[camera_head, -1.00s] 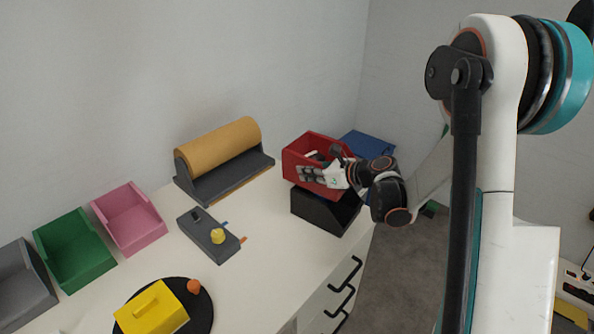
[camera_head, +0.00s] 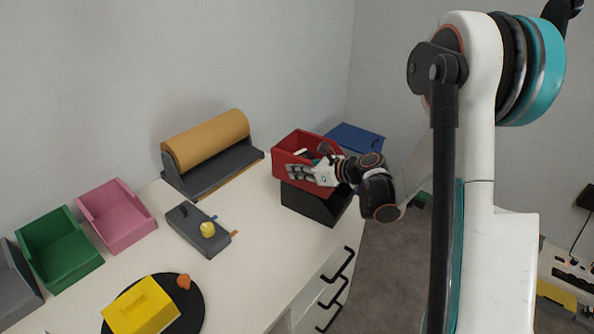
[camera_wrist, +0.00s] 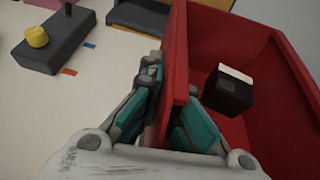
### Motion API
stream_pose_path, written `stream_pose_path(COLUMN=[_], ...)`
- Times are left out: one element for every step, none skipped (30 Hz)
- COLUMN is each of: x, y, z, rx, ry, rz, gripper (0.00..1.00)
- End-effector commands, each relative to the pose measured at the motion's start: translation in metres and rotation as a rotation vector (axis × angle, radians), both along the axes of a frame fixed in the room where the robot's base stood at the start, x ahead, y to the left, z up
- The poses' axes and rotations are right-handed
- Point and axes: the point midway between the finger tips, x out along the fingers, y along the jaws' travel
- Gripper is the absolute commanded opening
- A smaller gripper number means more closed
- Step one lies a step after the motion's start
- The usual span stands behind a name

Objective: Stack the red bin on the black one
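The red bin (camera_head: 292,168) sits over the black bin (camera_head: 309,204) at the far right end of the white table, nearly aligned with it. Whether the two rims are fully seated cannot be told. My gripper (camera_head: 318,168) is at the red bin's near right side. In the wrist view my gripper (camera_wrist: 168,112) has one finger on each side of a wall of the red bin (camera_wrist: 212,42) and looks closed on it. A dark block with a white top (camera_wrist: 230,88) lies inside the red bin. The black bin is largely hidden beneath.
A tan roll on a dark stand (camera_head: 205,145) is left of the bins. A grey control box (camera_head: 199,230) lies nearby. Pink (camera_head: 117,220) and green (camera_head: 58,250) bins stand further left. A blue bin (camera_head: 357,138) is behind. Drawer handles (camera_head: 338,264) jut from the table's front.

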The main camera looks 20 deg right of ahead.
Motion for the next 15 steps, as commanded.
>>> stream_pose_path(x=[0.0001, 0.0001, 0.0001, 0.0001, 0.0001, 0.0001, 0.0001, 0.0, 0.0, 0.0, 0.0, 0.0, 0.0, 0.0, 0.0], y=[0.0001, 0.0001, 0.0, -0.0001, -0.0001, 0.0, -0.0001, 0.0, 0.0, 0.0, 0.0, 0.0, 0.0, 0.0, 0.0], z=[-0.0024, -0.0032, -0.004, -0.0034, -0.0029, -0.0027, -0.0026, -0.0026, -0.0026, -0.0026, -0.0026, -0.0026, -0.0026, -0.0027, -0.0029], rx=[0.0, 0.0, 0.0, 0.0, 0.0, 0.0, 0.0, 0.0, 0.0, 0.0, 0.0, 0.0, 0.0, 0.0, 0.0], ry=[0.0, 0.0, 0.0, 0.0, 0.0, 0.0, 0.0, 0.0, 0.0, 0.0, 0.0, 0.0, 0.0, 0.0, 0.0], rz=[0.0, 0.0, 0.0, 0.0, 0.0, 0.0, 0.0, 0.0, 0.0, 0.0, 0.0, 0.0, 0.0, 0.0, 0.0], gripper=[0.0, 0.0, 0.0, 0.08, 0.14, 0.23, 0.28, 0.28, 0.28, 0.28, 0.28, 0.28, 0.28, 0.28, 0.28])
